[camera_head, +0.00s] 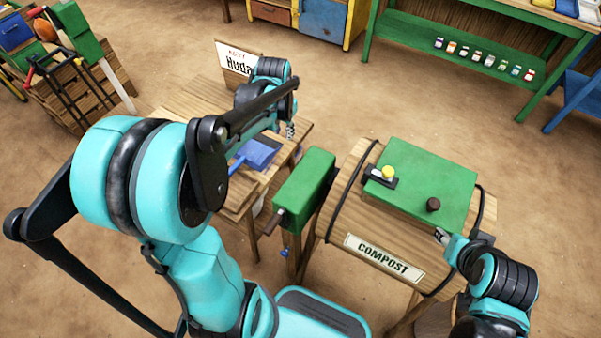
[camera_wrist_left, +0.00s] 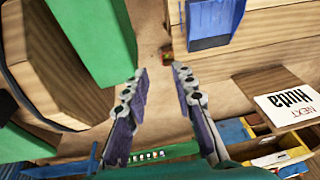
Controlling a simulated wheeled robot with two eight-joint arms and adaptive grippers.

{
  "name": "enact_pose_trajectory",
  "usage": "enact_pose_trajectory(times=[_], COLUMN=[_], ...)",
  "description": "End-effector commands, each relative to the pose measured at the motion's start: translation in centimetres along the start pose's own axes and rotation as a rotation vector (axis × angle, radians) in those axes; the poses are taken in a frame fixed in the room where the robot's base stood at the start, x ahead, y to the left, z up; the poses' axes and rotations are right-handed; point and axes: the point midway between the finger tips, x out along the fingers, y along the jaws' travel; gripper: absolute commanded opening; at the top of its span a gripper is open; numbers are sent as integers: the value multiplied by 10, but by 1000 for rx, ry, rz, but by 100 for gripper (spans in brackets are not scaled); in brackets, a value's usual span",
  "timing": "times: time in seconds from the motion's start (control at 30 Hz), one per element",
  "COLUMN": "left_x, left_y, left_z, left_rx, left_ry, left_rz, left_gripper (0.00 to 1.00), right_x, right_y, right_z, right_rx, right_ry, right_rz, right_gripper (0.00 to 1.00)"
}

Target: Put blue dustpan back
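The blue dustpan (camera_head: 262,153) lies on the wooden table at the left of centre. Its handle points down-left in the head view and is partly behind my arm. In the left wrist view part of the dustpan (camera_wrist_left: 212,22) shows at the top, right of the fingers. My left gripper (camera_head: 290,130) is above the table's right edge, beside the dustpan and apart from it. In the left wrist view its fingers (camera_wrist_left: 160,82) are spread with nothing between them. My right gripper (camera_head: 441,236) is by the compost barrel's front right edge; its fingers are too small to judge.
A green box (camera_head: 308,175) stands between the table (camera_head: 178,97) and the compost barrel (camera_head: 348,221). The barrel's green lid (camera_head: 435,168) carries a yellow knob and a dark knob. A "Huda" sign (camera_head: 232,60) stands at the table's back. Open floor lies behind.

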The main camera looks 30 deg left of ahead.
Motion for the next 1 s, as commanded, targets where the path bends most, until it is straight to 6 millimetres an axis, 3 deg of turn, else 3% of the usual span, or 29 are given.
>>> enact_pose_trajectory(times=[0.03, 0.2, 0.33, 0.5, 0.7, 1.0], left_x=[-17, -60, -79, -88, -88, -88], left_y=[17, 63, 94, 123, 138, 139], left_z=[10, 42, 72, 106, 125, 126], left_rx=[1, -20, -38, -60, -75, -78], left_ry=[32, 152, 243, 342, 400, 407], left_rz=[-3, -5, 7, 33, 55, 58], left_gripper=[26, 26, 26, 26, 26, 26], right_x=[0, 0, 0, 0, 0, 0], right_y=[0, 0, 0, 0, 0, 0], right_z=[0, 0, 0, 0, 0, 0], right_rx=[0, 0, 0, 0, 0, 0], right_ry=[0, 0, 0, 0, 0, 0], right_rz=[0, 0, 0, 0, 0, 0], right_gripper=[40, 40, 40, 40, 40, 40])
